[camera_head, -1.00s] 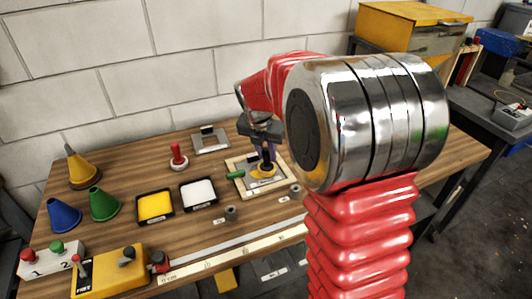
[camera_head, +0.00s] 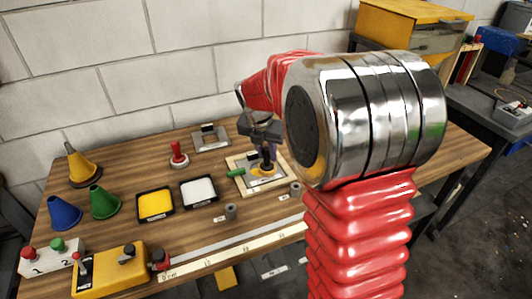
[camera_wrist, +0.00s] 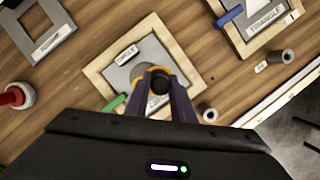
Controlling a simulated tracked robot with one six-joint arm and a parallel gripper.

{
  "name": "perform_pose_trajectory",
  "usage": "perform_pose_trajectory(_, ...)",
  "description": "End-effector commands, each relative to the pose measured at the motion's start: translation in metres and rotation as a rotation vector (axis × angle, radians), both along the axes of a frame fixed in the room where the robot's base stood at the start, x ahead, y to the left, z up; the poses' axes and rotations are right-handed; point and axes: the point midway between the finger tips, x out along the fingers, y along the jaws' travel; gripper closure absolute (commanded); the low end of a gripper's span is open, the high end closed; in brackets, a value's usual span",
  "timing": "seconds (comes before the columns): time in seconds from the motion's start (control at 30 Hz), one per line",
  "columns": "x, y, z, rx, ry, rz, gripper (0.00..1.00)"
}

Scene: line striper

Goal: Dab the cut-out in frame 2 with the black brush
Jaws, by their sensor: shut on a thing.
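My gripper (camera_head: 264,150) points down and is shut on the black brush (camera_head: 266,167), whose dark round top shows between the purple fingers in the wrist view (camera_wrist: 160,80). The brush is over a grey stencil plate (camera_wrist: 118,78) in a wooden frame (camera_wrist: 96,68), near its round cut-out. Yellow shows around the brush foot; I cannot tell how much is paint and how much is brush. The plate has a green handle (camera_head: 237,173) on its left side.
A yellow pad (camera_head: 155,205) and a white pad (camera_head: 198,191) lie left of the frame. A red-knobbed stamp (camera_head: 178,156), cones (camera_head: 104,202) and another plate (camera_head: 211,139) stand around. The frame marked TRIANGLE (camera_wrist: 238,36) is at upper right in the wrist view.

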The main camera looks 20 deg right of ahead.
Motion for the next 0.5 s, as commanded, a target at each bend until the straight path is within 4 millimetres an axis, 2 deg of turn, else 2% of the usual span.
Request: perform_pose_trajectory(0.5,0.001,0.0,0.028,0.0,-0.003,-0.001,0.96)
